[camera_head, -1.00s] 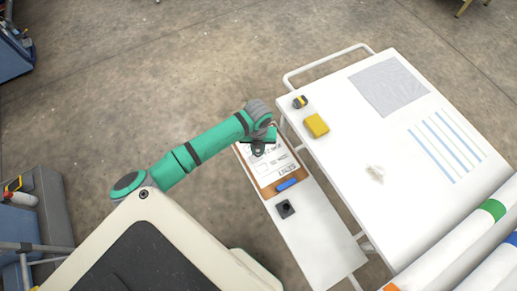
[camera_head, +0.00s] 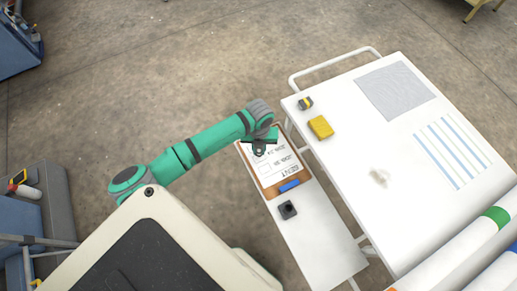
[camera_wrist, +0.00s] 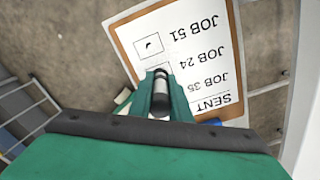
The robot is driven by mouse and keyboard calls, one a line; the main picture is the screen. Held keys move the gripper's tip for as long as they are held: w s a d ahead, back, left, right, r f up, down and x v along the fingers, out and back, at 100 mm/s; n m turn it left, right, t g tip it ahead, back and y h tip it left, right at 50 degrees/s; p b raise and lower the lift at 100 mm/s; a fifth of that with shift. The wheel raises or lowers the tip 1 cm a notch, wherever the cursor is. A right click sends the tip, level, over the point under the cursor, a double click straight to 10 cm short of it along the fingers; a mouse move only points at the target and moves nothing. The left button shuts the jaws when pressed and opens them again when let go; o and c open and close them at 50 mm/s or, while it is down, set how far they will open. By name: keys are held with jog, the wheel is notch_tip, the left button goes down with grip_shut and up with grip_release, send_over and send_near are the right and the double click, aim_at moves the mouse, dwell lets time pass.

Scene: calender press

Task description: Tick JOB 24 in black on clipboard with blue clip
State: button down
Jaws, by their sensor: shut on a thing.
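The clipboard (camera_head: 271,189) is brown with a white sheet and a blue clip (camera_head: 289,186). It lies on the narrow white shelf beside the table. In the wrist view the sheet (camera_wrist: 222,20) appears upside down, with SENT, JOB 35, JOB 24 and JOB 51. The JOB 51 box (camera_wrist: 149,45) holds a small black mark. The JOB 24 box (camera_wrist: 157,70) is mostly hidden behind my gripper. My gripper (camera_head: 260,149) is over the sheet, shut on a dark marker with a pale band (camera_wrist: 160,92). Whether its tip touches the paper cannot be told.
A black block-like holder (camera_head: 288,210) stands on the shelf past the clip. The white table (camera_head: 360,150) is to the right, carrying a yellow block (camera_head: 321,127), a small dark-and-yellow item (camera_head: 305,103) and a grey sheet (camera_head: 395,91). White rolls (camera_head: 470,237) lie at lower right.

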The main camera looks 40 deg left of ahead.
jog(key=shift+s+d, duration=0.2)
jog(key=shift+s, duration=0.1)
dwell(0.9)
jog(key=shift+s+a, duration=0.15)
dwell(0.7)
jog(key=shift+s, duration=0.2)
jog(key=shift+s+d, duration=0.2)
jog(key=shift+d, duration=0.05)
dwell(0.4)
jog(key=shift+s+a, duration=0.1)
dwell(0.3)
